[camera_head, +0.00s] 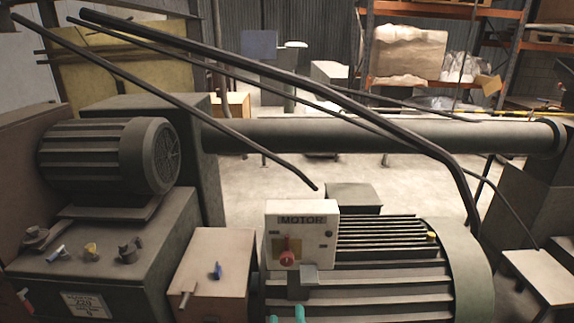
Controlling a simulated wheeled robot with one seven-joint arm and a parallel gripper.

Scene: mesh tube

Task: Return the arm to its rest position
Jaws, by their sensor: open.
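Two small teal tips at the bottom edge, just below the motor, look like the fingertips of my gripper (286,316). They stand apart with nothing seen between them, so it looks open and empty. The rest of the gripper and my arm are below the picture. The fingertips are in front of a ribbed grey motor (400,278). A light control box (301,233) marked "MOTOR", with a red knob (287,257), is on the motor just above the fingertips.
A second motor (108,155) sits on a grey cabinet (100,245). Dark bent pipes (290,80) cross above a thick horizontal tube (380,134). Shelving (445,50) stands behind, with open floor between.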

